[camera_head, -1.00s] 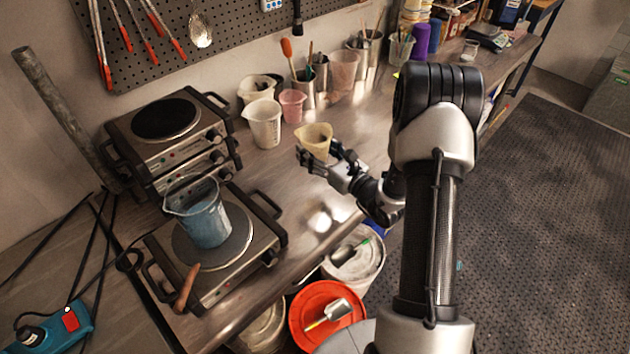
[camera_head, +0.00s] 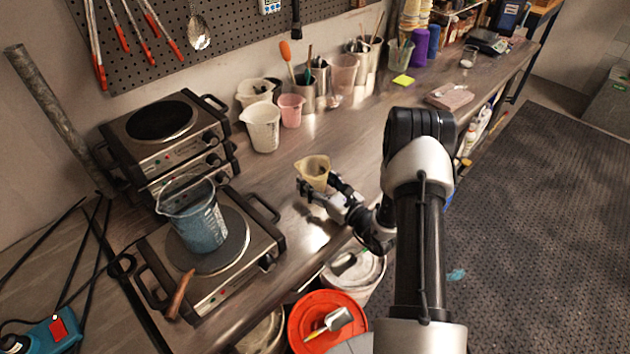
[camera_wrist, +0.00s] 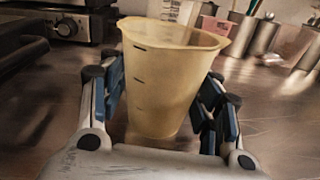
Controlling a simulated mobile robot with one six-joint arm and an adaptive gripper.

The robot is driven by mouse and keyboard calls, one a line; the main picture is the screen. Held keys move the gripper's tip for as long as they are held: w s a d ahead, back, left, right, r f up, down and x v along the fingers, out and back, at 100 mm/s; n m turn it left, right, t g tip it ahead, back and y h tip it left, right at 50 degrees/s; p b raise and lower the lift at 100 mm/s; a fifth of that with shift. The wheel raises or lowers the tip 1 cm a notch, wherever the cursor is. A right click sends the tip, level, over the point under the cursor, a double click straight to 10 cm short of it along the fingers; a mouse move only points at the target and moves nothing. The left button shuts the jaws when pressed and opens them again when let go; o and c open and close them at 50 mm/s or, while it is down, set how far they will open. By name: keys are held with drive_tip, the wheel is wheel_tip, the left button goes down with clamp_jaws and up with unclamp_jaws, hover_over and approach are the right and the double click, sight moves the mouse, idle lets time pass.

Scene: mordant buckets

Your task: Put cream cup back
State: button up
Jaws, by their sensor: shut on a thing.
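The cream cup (camera_head: 313,166) is a translucent, yellowish measuring cup with a pouring lip. My gripper (camera_head: 325,188) is shut on it, near the front edge of the workbench. In the wrist view the cup (camera_wrist: 165,85) stands upright between the two blue-padded fingers, with dark marks on its side. The cup looks empty in the head view. I cannot tell whether its base touches the bench.
A white jug (camera_head: 262,127) and a pink cup (camera_head: 291,110) stand at the back. A hot plate (camera_head: 262,243) carries a blue-filled beaker (camera_head: 198,220). A red-lidded bucket (camera_head: 308,304) stands below the bench. Bench (camera_head: 345,128) behind the cup is clear.

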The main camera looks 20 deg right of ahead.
drive_tip(key=shift+f, duration=0.2)
drive_tip(key=o, duration=1.2)
drive_tip(key=shift+o, duration=0.2)
drive_tip(key=shift+r, duration=0.1)
